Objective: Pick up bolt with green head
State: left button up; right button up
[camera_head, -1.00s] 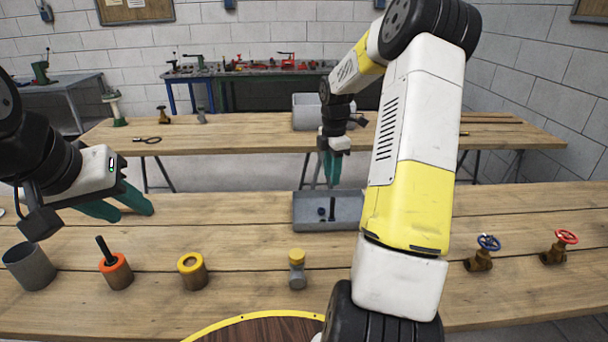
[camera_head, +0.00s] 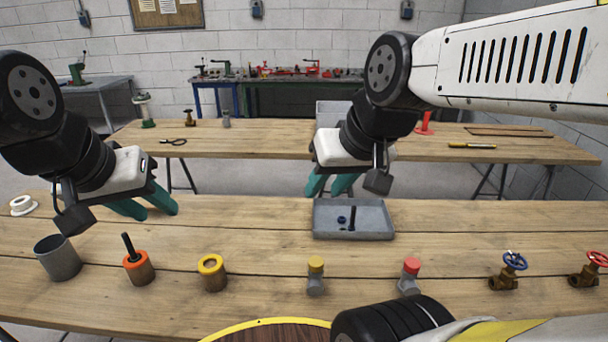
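A grey tray (camera_head: 374,234) lies on the near table. In it are a dark bolt-like piece (camera_head: 352,218) standing up and a small blue piece (camera_head: 341,220); I see no green head on either. I cannot make out a bolt with a green head anywhere. My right gripper (camera_head: 331,185) has its teal fingers pointing down, spread apart and empty, just behind the tray's far edge. My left gripper (camera_head: 145,208) is over the left part of the near table, its teal fingers apart and empty.
Along the near table stand a grey cup (camera_head: 57,259), an orange-ringed cylinder (camera_head: 139,268), a yellow-ringed cylinder (camera_head: 212,273), yellow-topped (camera_head: 316,277) and red-topped (camera_head: 410,277) fittings, and valves with blue (camera_head: 512,262) and red (camera_head: 596,259) wheels. A grey bin (camera_head: 333,113) stands on the back table.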

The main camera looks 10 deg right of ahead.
aim_at(134, 257)
jog(key=j+u, duration=0.5)
jog(key=u, duration=0.2)
